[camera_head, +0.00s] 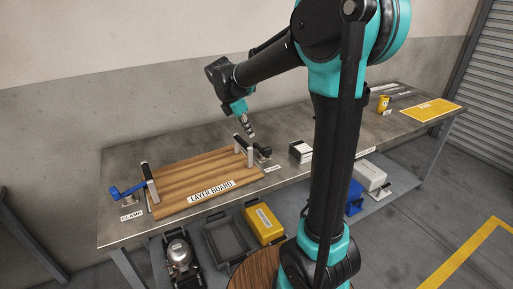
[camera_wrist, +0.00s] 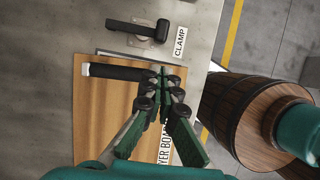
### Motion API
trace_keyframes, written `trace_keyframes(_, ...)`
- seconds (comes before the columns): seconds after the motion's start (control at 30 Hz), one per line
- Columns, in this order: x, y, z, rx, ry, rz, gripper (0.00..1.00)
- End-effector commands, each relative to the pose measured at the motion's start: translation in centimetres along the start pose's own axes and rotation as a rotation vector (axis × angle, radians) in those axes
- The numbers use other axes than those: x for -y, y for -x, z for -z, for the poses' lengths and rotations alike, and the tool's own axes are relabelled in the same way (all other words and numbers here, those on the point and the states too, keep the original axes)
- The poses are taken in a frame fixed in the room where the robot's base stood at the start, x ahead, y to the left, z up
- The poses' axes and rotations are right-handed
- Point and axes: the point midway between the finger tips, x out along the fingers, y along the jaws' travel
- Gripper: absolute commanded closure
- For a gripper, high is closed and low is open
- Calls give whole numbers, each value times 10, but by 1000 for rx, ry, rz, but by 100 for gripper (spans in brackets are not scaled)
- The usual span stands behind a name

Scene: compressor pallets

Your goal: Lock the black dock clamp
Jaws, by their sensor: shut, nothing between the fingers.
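The black dock clamp (camera_head: 263,152) sits on the bench just right of the layer board. In the wrist view the black clamp (camera_wrist: 138,30) lies at the top, its lever pointing left across a pale base plate, beside a CLAMP label (camera_wrist: 180,42). The wooden layer board (camera_head: 195,182) has an upright black-and-silver bar at each end; the bar nearest the black clamp (camera_wrist: 118,72) is close to my fingertips in the wrist view. My gripper (camera_head: 251,133) is shut and empty, pointing down above the board's right end; its fingertips (camera_wrist: 168,72) appear apart from the clamp.
A blue clamp (camera_head: 126,191) stands at the board's left end. A white-and-black box (camera_head: 300,152) is on the bench right of the black clamp. A yellow bin (camera_head: 264,225) and a grey crate (camera_head: 226,243) sit below.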

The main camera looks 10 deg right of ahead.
Motion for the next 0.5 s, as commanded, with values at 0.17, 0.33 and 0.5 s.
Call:
trace_keyframes(0.17, 0, -15, 0, 0, -2, 0, 100)
trace_keyframes(0.33, 0, -44, 0, 0, -3, 0, 100)
trace_keyframes(0.5, 0, -73, 0, -1, -3, 0, 100)
